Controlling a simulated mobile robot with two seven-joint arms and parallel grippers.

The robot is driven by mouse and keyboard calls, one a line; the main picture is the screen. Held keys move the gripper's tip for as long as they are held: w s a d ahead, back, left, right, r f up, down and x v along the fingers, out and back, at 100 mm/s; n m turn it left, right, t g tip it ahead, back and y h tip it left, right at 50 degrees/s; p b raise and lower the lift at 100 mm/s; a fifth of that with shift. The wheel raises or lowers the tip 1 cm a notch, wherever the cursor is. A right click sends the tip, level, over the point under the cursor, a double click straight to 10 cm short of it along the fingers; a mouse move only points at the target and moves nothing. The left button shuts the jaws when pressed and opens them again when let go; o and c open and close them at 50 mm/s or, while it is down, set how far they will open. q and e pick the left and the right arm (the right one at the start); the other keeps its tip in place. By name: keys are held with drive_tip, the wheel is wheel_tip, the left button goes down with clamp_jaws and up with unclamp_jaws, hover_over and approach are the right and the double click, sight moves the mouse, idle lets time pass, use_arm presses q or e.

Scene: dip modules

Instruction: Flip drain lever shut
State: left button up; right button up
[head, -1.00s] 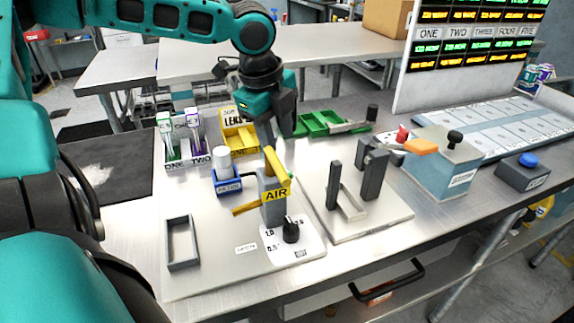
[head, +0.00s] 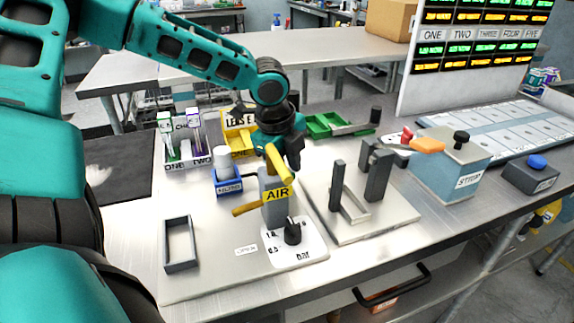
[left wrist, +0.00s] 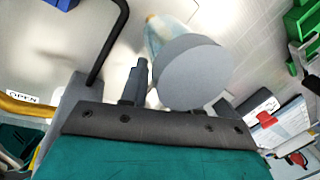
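No readable label names a drain lever. A yellow lever (head: 279,165) tops the grey post marked AIR, and a second yellow bar (head: 251,209) sticks out low on its left. In the left wrist view, a yellow bar (left wrist: 25,105) lies beside an OPEN label, and a round grey disc (left wrist: 192,72) shows past the gripper's dark bar. Whether the gripper holds anything is unclear. My right gripper is not in view.
A white cylinder (head: 222,158) stands in a blue holder left of the AIR post. A yellow bin (head: 240,136) and a green bin (head: 325,125) stand behind. Grey upright blocks (head: 378,175) stand right of it. A black knob (head: 292,231) sits in front.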

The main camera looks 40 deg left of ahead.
use_arm(q)
clamp_jaws()
drive_tip(key=shift+s+r+m+p, duration=0.2)
drive_tip(key=shift+m+p, duration=0.1)
drive_tip(key=shift+p, duration=0.25)
drive_tip(key=shift+m+p, duration=0.3)
drive_tip(key=shift+p, duration=0.1)
drive_tip(key=shift+s+f, duration=0.1)
drive_tip(key=shift+f, duration=0.05)
drive_tip(key=shift+o, duration=1)
unclamp_jaws()
